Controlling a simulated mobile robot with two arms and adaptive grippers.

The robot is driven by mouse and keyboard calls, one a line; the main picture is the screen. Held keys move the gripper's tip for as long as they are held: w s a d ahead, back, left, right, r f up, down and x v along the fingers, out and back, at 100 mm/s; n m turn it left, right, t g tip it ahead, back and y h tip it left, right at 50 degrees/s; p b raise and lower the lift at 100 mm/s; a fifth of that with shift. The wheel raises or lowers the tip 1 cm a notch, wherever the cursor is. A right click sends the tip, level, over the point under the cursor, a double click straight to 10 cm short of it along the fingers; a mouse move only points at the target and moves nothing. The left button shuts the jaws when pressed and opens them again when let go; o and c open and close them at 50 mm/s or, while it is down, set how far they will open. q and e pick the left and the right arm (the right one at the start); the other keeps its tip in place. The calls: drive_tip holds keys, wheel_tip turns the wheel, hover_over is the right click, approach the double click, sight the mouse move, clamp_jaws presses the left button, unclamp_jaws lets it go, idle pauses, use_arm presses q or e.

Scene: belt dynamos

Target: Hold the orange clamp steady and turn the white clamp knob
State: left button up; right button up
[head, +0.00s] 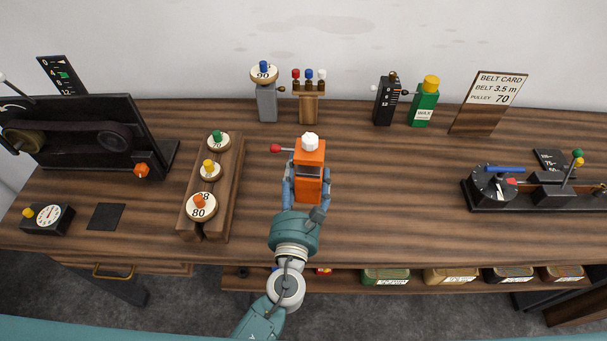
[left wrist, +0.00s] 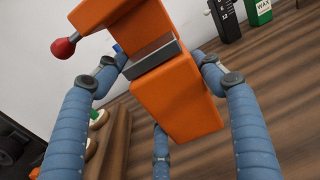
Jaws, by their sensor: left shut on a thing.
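The orange clamp (head: 311,157) stands upright on the wooden bench near the middle in the head view. Its white knob (head: 310,142) sits on top, and a lever with a red ball end (head: 276,148) sticks out to the left. My left gripper (head: 309,190) is shut on the clamp's lower body, its blue fingers on both sides. In the left wrist view the clamp (left wrist: 178,100) fills the middle between the fingers, with a grey band across it and the red ball (left wrist: 64,47) at upper left. The white knob is out of that view. My right gripper is not in view.
A wooden rack (head: 225,190) with several numbered pulleys stands left of the clamp. A grey post with a pulley (head: 267,103) and a small colored-knob stand (head: 309,104) are behind it. The bench right of the clamp (head: 400,190) is clear up to a black device (head: 535,197).

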sight(303, 200)
use_arm(q)
drive_tip(key=shift+f+b, duration=4)
drive_tip(key=shift+f, duration=0.25)
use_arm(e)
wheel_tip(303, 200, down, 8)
use_arm(q)
drive_tip(key=shift+f+b, duration=0.45)
drive_tip(key=shift+f, duration=0.1)
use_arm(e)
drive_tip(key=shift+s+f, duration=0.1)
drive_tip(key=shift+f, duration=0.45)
use_arm(q)
drive_tip(key=shift+s, duration=0.1)
drive_tip(key=shift+f, duration=0.25)
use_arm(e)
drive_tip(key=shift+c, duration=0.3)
